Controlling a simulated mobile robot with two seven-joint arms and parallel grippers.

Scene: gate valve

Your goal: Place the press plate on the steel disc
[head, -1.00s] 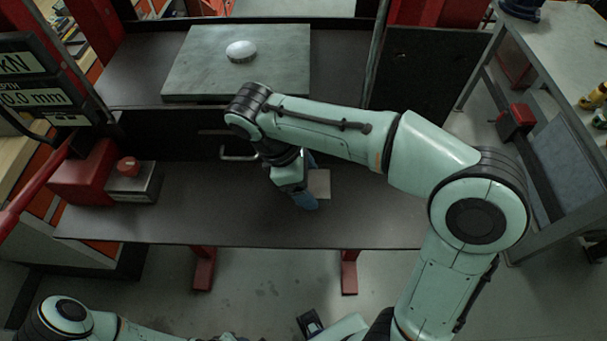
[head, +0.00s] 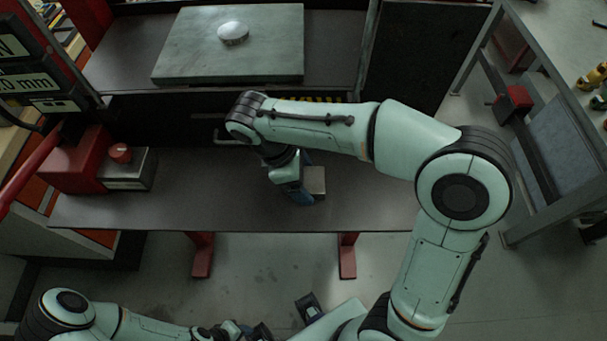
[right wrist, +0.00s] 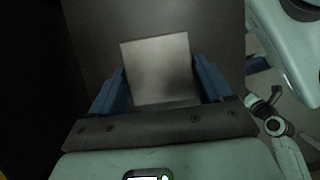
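The press plate is a small square metal plate (head: 314,181) over the lower dark shelf; it also shows in the right wrist view (right wrist: 158,68). My right gripper (head: 304,190) has its blue fingers at opposite sides of the plate, and in the right wrist view the fingers (right wrist: 160,84) appear to press its edges. The plate appears raised off the shelf. The steel disc (head: 233,33) is a round shiny piece on a thick grey-green slab (head: 180,62), up and left of the plate. My left gripper is low at the bottom edge, too small and partly cut off to read.
A red box with a red button (head: 120,153) stands at the shelf's left end. A red bar (head: 30,178) and display panels are at the far left. The slab stands higher than the lower shelf (head: 130,215). A grey workbench is at the right.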

